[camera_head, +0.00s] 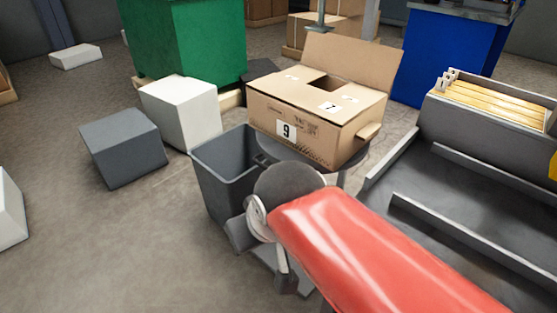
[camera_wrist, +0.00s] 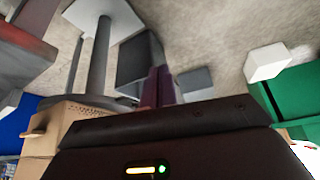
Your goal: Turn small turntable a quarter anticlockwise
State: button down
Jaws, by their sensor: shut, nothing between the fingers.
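The small turntable is a grey round plate (camera_head: 356,160) on a post. An open cardboard box (camera_head: 300,118) marked 9 sits on it, one flap raised and a smaller flap out to the right. In the wrist view, which looks tilted, the turntable's post (camera_wrist: 97,60) and the box (camera_wrist: 62,115) show at the left. My gripper (camera_wrist: 158,84) shows there as dark purple fingers, shut and empty, near the box and plate edge. I cannot tell whether they touch.
A grey bin (camera_head: 222,165) stands close left of the turntable. A grey block (camera_head: 123,147) and a white block (camera_head: 181,112) lie farther left. A grey bench with rails (camera_head: 470,205) is at the right. Open floor lies at the lower left.

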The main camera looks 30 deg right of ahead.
jog(key=c, duration=2.1)
grip_release()
jog(key=shift+c, duration=0.2)
jog(key=shift+o, duration=1.1)
jog(key=shift+w+r, duration=0.1)
jog(key=o, duration=0.4)
jog(key=shift+n+g+h, duration=0.4)
jog(key=shift+g+h, duration=0.1)
jog(key=shift+g, duration=0.1)
jog(key=w, duration=0.1)
jog(key=w+d+r, duration=0.1)
jog(key=w, duration=0.1)
jog(key=w+r, duration=0.1)
jog(key=shift+w+d+r+b, duration=0.15)
jog(key=shift+w+d+b, duration=0.1)
jog(key=shift+b, duration=0.1)
jog(key=shift+o, duration=0.2)
jog(key=n+g+h+b, duration=0.1)
jog(key=n+g+b, duration=0.1)
jog(key=n+g, duration=0.15)
send_near(262, 164)
jog(key=shift+m, duration=0.45)
jog(key=f, duration=0.2)
jog(key=d+f, duration=0.1)
jog(key=f, duration=0.2)
jog(key=f+b, duration=0.1)
jog(key=f, duration=0.1)
jog(key=shift+w+d+f, duration=0.15)
jog(key=shift+w+f, duration=0.1)
jog(key=shift+f, duration=0.05)
